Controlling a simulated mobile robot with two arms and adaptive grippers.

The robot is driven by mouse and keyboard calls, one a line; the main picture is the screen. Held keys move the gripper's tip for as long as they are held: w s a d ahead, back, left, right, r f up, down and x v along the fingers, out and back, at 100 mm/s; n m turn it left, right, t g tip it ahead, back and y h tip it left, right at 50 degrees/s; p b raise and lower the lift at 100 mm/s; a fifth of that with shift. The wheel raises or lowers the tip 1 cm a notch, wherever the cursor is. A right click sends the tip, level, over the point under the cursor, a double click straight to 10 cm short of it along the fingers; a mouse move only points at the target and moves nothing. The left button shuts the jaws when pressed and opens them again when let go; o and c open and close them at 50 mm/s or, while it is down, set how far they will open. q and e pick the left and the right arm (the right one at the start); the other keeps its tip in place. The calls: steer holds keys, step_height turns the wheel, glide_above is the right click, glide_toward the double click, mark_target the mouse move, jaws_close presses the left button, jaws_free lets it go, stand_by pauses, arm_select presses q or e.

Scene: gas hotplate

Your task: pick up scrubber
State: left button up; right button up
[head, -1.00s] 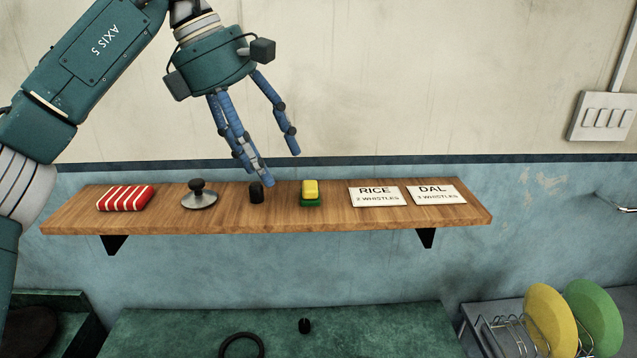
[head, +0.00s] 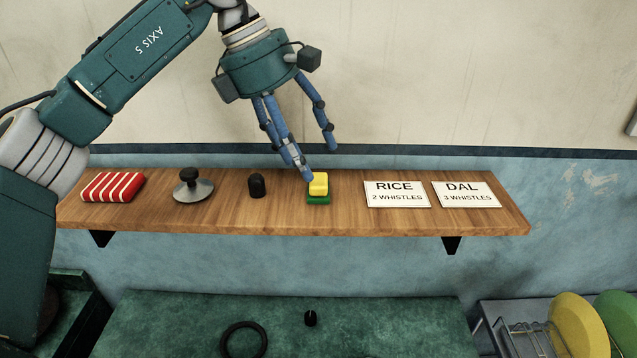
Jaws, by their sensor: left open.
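The scrubber (head: 319,186) is a small block, yellow on top and green below, on the wooden shelf (head: 340,218) near its middle. My left gripper (head: 321,163) has blue fingers and is open and empty. It points down just above the scrubber, with one fingertip very near the yellow top's left upper edge; I cannot tell whether it touches. My right gripper is not in view.
On the shelf left of the scrubber are a black knob (head: 256,186), a lid (head: 193,188) and a red-striped cloth (head: 112,187). To the right lie a RICE card (head: 397,194) and a DAL card (head: 466,194). Below is a green surface (head: 400,325) with a black ring (head: 244,340).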

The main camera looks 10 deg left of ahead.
mark_target(318, 179)
arm_select(q)
steer(key=p+x, duration=0.2)
steer(key=x, duration=0.1)
steer(key=shift+w+f, duration=0.2)
steer(key=shift+f, duration=0.15)
steer(key=shift+d+f+p, duration=0.15)
steer(key=shift+f+p, duration=0.2)
steer(key=shift+s+d+f, duration=0.1)
steer(key=shift+f, duration=0.1)
steer(key=c, duration=0.8)
steer(key=shift+c, duration=1.1)
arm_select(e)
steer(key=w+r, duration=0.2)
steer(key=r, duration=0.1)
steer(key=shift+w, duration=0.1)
